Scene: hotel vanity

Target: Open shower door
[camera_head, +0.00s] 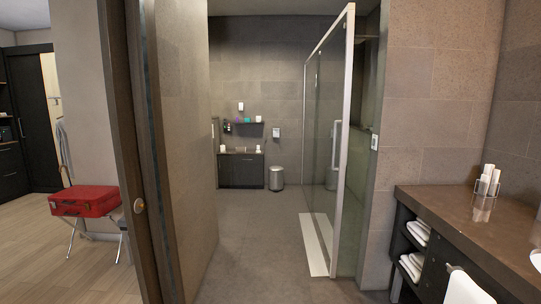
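The shower door (325,130) is a tall clear glass panel in a pale metal frame, right of the picture's middle. A pale vertical handle (336,144) shows on it near its closer edge. A long white strip (314,245) lies on the floor along its foot. The panel runs away from me in depth, so I cannot tell for certain whether it is shut or ajar. Neither of my grippers is in view, and nothing touches the door or handle.
A brown vanity counter (450,210) with towels below stands at right. A dark doorway edge (140,150) and wall stand at left, with a red suitcase (85,200) beyond. The grey floor (260,240) is clear up to a bin (276,178).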

